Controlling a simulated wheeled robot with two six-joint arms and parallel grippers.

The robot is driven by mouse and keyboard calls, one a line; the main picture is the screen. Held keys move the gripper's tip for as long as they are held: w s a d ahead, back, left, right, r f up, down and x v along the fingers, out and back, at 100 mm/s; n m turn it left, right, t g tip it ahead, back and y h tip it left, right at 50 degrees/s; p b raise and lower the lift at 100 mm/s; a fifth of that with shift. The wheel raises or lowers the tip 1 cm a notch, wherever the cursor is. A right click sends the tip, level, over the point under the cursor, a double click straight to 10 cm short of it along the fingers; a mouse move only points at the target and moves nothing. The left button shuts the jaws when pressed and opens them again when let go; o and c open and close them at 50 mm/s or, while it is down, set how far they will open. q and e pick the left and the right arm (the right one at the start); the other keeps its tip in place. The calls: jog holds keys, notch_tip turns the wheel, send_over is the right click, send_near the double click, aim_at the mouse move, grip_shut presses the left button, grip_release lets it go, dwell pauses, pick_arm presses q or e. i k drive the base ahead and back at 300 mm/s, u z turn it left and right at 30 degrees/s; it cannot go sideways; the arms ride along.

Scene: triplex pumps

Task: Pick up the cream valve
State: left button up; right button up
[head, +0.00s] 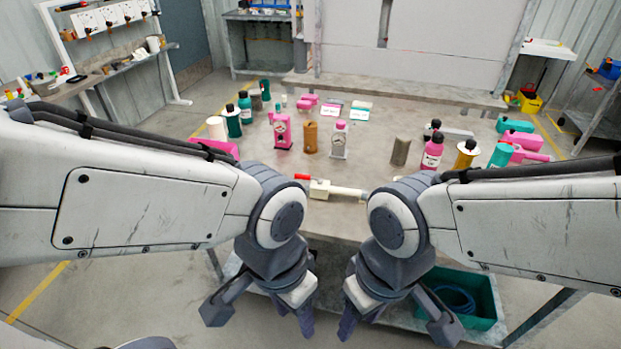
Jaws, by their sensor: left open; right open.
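The cream valve (322,189) lies on the table near its front edge, between my two forearms. It has a cream block body, a red end on the left and a pale rod running to the right. The right end of the rod is close to or partly behind my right wrist. My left gripper (262,314) is open and empty, hanging in front of the table edge. My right gripper (396,326) is also open and empty, to the right of it. Both are apart from the valve, lower in the picture.
Pink, teal, brown and grey bottles and blocks stand across the table (260,170). A pink gauge unit (282,131) and a grey gauge unit (339,140) stand behind the valve. A green bin (480,322) with blue hose sits low at right.

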aim_at(316, 191)
jog(key=u, duration=0.35)
jog(key=i, duration=1.45)
jog(key=z, duration=0.65)
